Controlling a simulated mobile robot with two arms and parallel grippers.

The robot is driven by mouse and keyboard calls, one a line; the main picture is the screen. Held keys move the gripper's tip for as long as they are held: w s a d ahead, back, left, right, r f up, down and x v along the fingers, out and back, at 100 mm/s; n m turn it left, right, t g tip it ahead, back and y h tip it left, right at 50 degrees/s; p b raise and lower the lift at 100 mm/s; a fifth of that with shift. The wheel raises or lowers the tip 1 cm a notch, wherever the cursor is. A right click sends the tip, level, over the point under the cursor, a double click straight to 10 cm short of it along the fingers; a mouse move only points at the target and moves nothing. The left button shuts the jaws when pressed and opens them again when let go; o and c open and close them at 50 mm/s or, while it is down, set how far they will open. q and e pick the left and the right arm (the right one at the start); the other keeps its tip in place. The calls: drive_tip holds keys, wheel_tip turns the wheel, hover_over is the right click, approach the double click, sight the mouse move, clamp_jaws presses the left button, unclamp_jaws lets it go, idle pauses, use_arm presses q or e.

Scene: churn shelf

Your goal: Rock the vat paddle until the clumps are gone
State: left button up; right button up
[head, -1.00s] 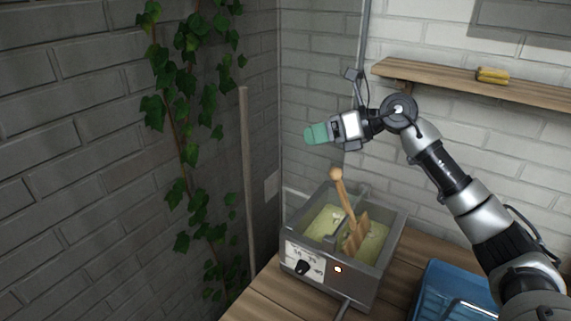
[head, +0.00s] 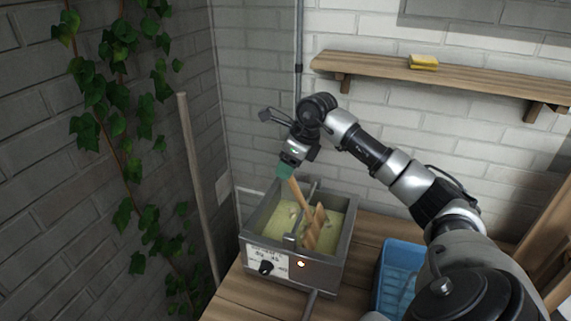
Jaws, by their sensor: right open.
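The grey metal vat (head: 333,247) stands on the wooden counter, with a dial and a lit lamp on its front. It holds yellowish liquid, and a few pale clumps (head: 293,212) show at the left. The wooden paddle (head: 312,228) stands in the vat, its handle tilted up to the left. My right gripper (head: 285,171), with green fingertips, points down at the top of the handle. Its jaws are open, and the handle's ball end is hidden at the fingertips. I cannot tell whether they touch it. My left gripper is not in view.
A blue crate (head: 402,262) stands on the counter (head: 250,297) right of the vat. A wooden shelf (head: 460,75) with a yellow sponge (head: 424,62) is on the back wall. A wooden pole (head: 199,185) and ivy (head: 125,140) line the left wall.

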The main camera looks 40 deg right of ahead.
drive_tip(key=shift+x, duration=0.9)
drive_tip(key=shift+c, duration=0.2)
